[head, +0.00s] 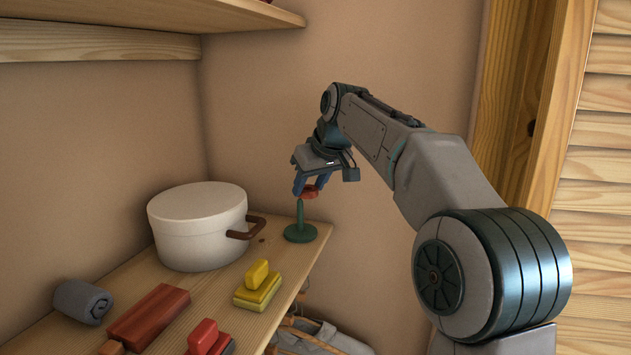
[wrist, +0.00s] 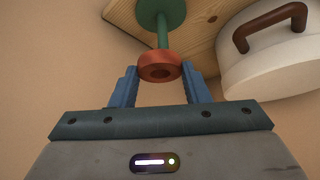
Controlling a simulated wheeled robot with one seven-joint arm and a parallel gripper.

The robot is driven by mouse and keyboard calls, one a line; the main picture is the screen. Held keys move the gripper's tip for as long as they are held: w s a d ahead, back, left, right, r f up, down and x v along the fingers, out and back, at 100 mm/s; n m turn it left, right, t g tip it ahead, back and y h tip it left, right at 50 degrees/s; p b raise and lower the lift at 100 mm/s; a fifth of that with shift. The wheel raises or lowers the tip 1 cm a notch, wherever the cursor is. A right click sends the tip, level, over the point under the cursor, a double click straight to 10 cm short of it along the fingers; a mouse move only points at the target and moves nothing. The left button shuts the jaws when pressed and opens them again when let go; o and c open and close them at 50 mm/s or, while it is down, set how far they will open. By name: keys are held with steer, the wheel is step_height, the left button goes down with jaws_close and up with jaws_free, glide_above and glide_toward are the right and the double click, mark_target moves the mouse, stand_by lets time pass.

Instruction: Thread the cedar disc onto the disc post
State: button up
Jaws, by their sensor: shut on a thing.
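My gripper (head: 304,184) is shut on the cedar disc (head: 310,192), a reddish-brown ring. The disc also shows between the blue fingers in the wrist view (wrist: 159,67), with its hole visible. The green disc post (head: 300,222) stands upright on a round base near the shelf's far right corner. In the head view the disc is at the top of the post, slightly right of it. In the wrist view the post (wrist: 162,30) runs up to the disc's edge. I cannot tell whether the post's tip is inside the hole.
A white pot (head: 198,228) with a brown handle stands left of the post on the wooden shelf (head: 285,262). An upper shelf (head: 150,15) overhangs at left.

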mark_target(301, 201)
steer(key=shift+w+a+f+p, duration=0.15)
steer(key=shift+w+a+p, duration=0.45)
steer(key=shift+w+a, duration=0.35)
steer(key=shift+d+f+b, duration=0.1)
steer(key=shift+f+b, duration=1.5)
steer(key=shift+f, duration=0.5)
steer(key=o, duration=1)
steer(key=v, duration=1.3)
steer(key=shift+s+d+r, duration=0.15)
steer(key=shift+r, duration=0.15)
